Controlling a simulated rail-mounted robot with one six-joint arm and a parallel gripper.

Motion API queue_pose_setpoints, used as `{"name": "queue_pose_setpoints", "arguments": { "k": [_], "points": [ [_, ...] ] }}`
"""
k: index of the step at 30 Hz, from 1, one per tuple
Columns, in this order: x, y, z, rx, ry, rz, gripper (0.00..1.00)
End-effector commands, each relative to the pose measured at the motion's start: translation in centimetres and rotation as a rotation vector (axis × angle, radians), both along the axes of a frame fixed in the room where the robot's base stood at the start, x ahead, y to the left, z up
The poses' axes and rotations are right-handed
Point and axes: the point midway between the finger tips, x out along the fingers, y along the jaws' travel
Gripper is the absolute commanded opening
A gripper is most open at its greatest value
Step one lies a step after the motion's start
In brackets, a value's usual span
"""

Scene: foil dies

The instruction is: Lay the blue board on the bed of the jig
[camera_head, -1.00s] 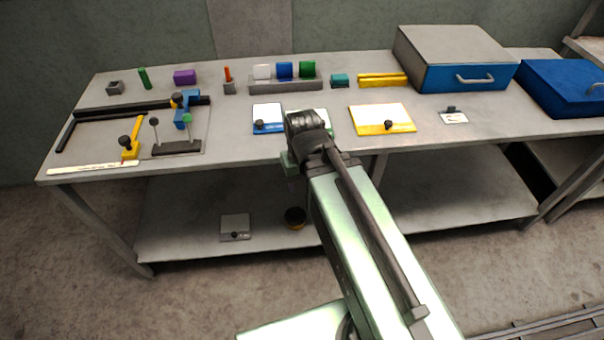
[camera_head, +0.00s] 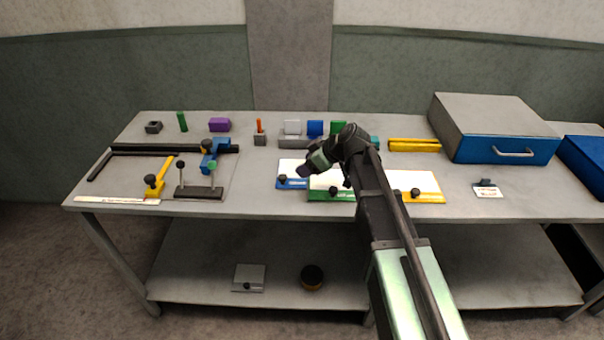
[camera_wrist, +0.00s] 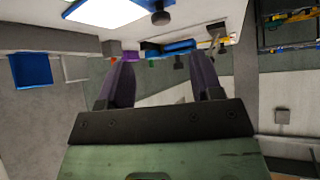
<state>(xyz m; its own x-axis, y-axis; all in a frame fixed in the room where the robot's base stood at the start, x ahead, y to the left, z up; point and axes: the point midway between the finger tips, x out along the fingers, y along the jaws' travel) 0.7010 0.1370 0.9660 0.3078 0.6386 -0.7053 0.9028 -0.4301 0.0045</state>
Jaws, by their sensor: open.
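The blue board (camera_head: 293,169), with a white top, a blue edge and a black knob, lies flat on the bench in the head view. In the wrist view the blue board (camera_wrist: 108,12) shows at the top edge, partly cut off. My gripper (camera_head: 311,166) is over or beside its right part; the exact gap is unclear. In the wrist view my gripper (camera_wrist: 162,75) has its dark fingers apart with nothing between them. The jig (camera_head: 137,178) is at the bench's left, with black fences, a blue clamp (camera_head: 214,154) and a yellow clamp (camera_head: 157,182). Its bed looks bare between them.
A green board (camera_head: 330,184) lies just right of the blue one, partly behind my arm. A yellow board (camera_head: 425,185) lies farther right. A dark stand with posts (camera_head: 199,193) is at the jig's front. Coloured blocks, a purple one (camera_head: 219,125) included, line the back.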

Motion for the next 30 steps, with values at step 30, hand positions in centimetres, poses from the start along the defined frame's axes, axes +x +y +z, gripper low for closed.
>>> {"name": "queue_pose_setpoints", "arguments": {
  "k": [30],
  "points": [
    [3.2,6.9,-7.6,-0.002,0.005,-0.004,0.60]
  ]
}}
